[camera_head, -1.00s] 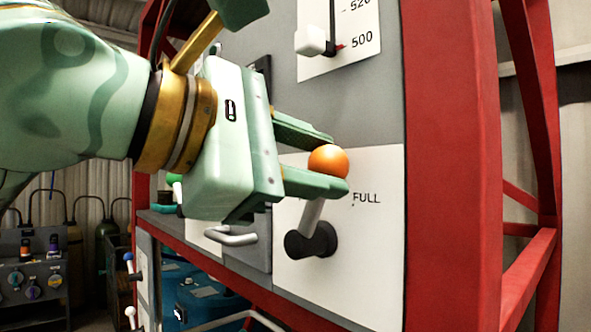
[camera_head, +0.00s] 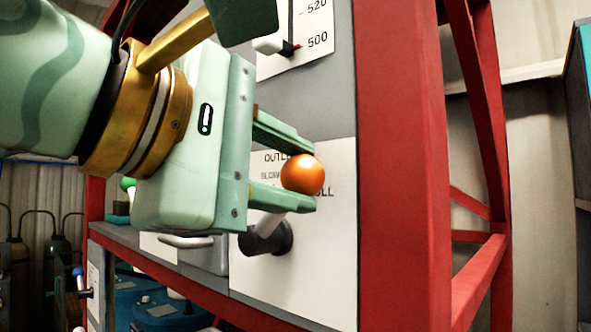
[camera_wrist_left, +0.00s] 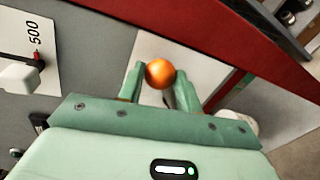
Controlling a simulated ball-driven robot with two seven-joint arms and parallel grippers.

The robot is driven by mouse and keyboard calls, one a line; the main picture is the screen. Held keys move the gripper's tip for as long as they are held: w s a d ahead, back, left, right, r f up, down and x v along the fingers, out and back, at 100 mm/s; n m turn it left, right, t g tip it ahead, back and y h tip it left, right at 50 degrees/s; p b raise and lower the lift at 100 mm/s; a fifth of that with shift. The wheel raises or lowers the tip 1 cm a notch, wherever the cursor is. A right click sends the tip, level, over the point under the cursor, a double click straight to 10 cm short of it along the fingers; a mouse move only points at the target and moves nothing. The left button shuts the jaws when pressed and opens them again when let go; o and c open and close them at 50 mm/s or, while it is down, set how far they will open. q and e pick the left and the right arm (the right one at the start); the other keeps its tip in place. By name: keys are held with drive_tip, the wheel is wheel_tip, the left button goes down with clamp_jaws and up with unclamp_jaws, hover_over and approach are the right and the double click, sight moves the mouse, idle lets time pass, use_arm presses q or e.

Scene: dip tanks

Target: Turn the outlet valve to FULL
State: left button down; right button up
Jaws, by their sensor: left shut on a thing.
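The outlet valve is a lever with an orange ball knob (camera_head: 302,175) on a grey stem that rises to the right from a black hub (camera_head: 266,238). The hub is on a white plate (camera_head: 310,270) marked OUTLET and FULL. My left gripper (camera_head: 300,174) is shut on the orange knob, one finger above and one below it. In the left wrist view the knob (camera_wrist_left: 160,73) sits between the fingertips. The gripper hides part of the plate's lettering, and the knob covers the start of FULL. My right gripper is out of view.
A white slider knob (camera_head: 270,45) on a scale reading 500 and 520 is above the gripper. A thick red post (camera_head: 405,170) stands just right of the plate. Blue drums (camera_head: 160,310) are below the panel.

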use_arm(q)
drive_tip(key=shift+f, duration=0.1)
drive_tip(key=c, duration=1)
unclamp_jaws()
drive_tip(key=shift+d, duration=0.1)
drive_tip(key=b+v, duration=0.1)
drive_tip(key=v, duration=1.5)
drive_tip(key=shift+s, duration=0.2)
